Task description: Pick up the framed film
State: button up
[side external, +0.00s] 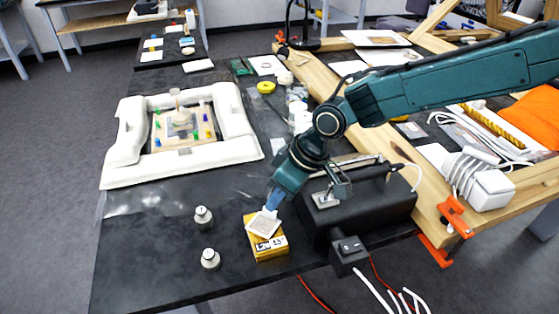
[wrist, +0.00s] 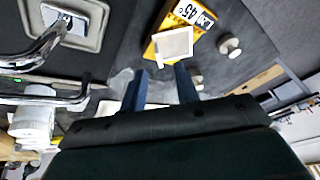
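The framed film (side external: 263,225) is a small white square frame with a greyish centre, lying on top of a yellow box (side external: 270,249) with black lettering. In the wrist view the framed film (wrist: 173,45) lies across part of the yellow box (wrist: 195,14). My gripper (side external: 271,204) is just above and behind the film in the side view. In the wrist view my gripper (wrist: 161,70) has its two blue fingers apart with nothing between them. The film is beyond the fingertips, toward the right finger. I cannot tell the exact height gap.
A black device (side external: 358,212) with a switch box (side external: 349,250) stands right of the yellow box. Two small metal weights (side external: 203,217) (side external: 210,259) stand to its left. A white padded surround (side external: 122,160) lies farther back. The dark table is clear at front left.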

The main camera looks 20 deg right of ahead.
aim_at(264, 221)
jog(key=shift+x, duration=2.15)
grip_shut()
